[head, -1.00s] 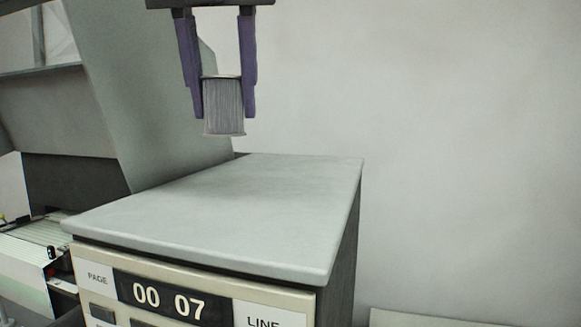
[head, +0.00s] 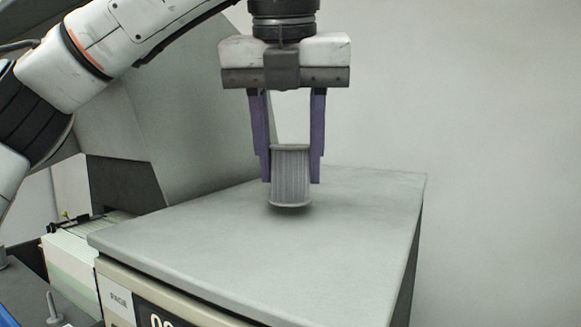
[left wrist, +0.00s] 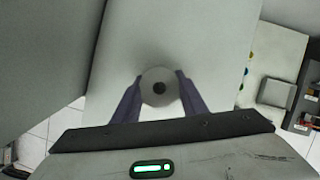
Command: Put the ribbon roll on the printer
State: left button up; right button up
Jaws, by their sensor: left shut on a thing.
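The ribbon roll (head: 290,178) is a grey ribbed cylinder with thin end flanges, held upright. My left gripper (head: 291,180) has its two purple fingers shut on its sides. The roll is over the flat grey top of the printer (head: 350,235), with its lower end at or just above the surface; I cannot tell whether it touches. My right gripper is in neither view.
A tilted grey panel (head: 165,110) rises behind the top's left side. A paper stack (head: 75,255) lies left of the printer. The printer top is otherwise clear, with its edge at the right (head: 420,215). A pale wall stands behind.

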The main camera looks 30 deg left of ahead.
pick_arm(q)
jog(key=shift+f, duration=0.6)
jog(key=o, duration=1.1)
jog(key=shift+f, duration=0.1)
jog(key=v, duration=1.2)
